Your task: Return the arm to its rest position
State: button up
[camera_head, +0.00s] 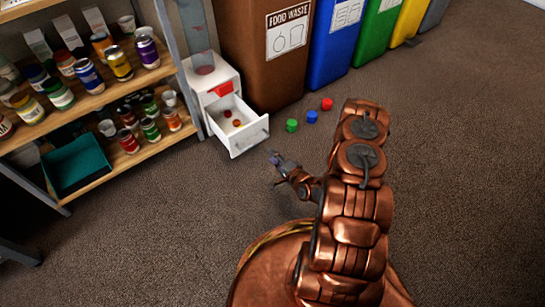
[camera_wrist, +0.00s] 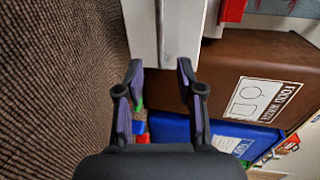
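My copper arm reaches out over the dark carpet from my base in the head view. My gripper (camera_head: 272,156) is just in front of the white drawer (camera_head: 248,138), close to its front. In the wrist view, my gripper (camera_wrist: 160,66) has its two purple-padded fingers spread apart, with nothing held between them. The white drawer front (camera_wrist: 146,28) and its grey handle (camera_wrist: 161,30) lie beyond the fingertips. I cannot tell whether a fingertip touches it. The drawer is pulled open, with a few small red and orange pieces inside.
Green (camera_head: 291,125), blue (camera_head: 311,116) and red (camera_head: 327,103) pieces lie on the floor right of the drawer. Brown (camera_head: 250,60), blue (camera_head: 330,50) and other bins stand behind. A shelf (camera_head: 110,165) with jars and a teal tray (camera_head: 77,166) is left. Carpet at right is clear.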

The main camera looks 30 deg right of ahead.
dwell(0.4)
